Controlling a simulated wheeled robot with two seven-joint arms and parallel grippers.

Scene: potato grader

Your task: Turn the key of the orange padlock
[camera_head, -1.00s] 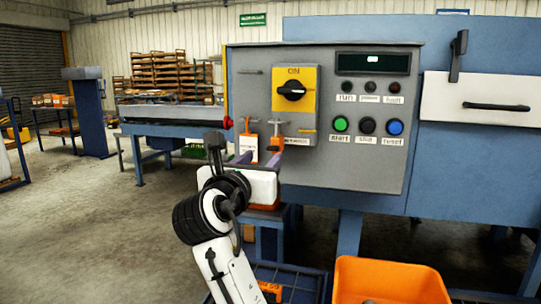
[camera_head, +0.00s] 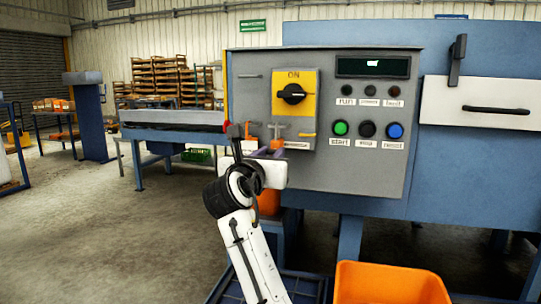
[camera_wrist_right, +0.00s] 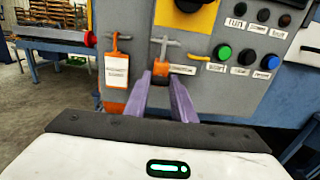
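An orange padlock (camera_wrist_right: 180,69) sits on the grey panel just beyond my right fingertips in the right wrist view. It also shows in the head view (camera_head: 277,143). A second orange piece with a white label (camera_wrist_right: 116,70) hangs to the left. My left gripper is out of view.
The grey panel (camera_head: 230,75) carries a yellow ON switch (camera_head: 293,93) above the padlock, with green, black and blue buttons to the right. A red knob (camera_wrist_right: 90,39) is at left. An orange bin (camera_head: 390,285) stands below right.

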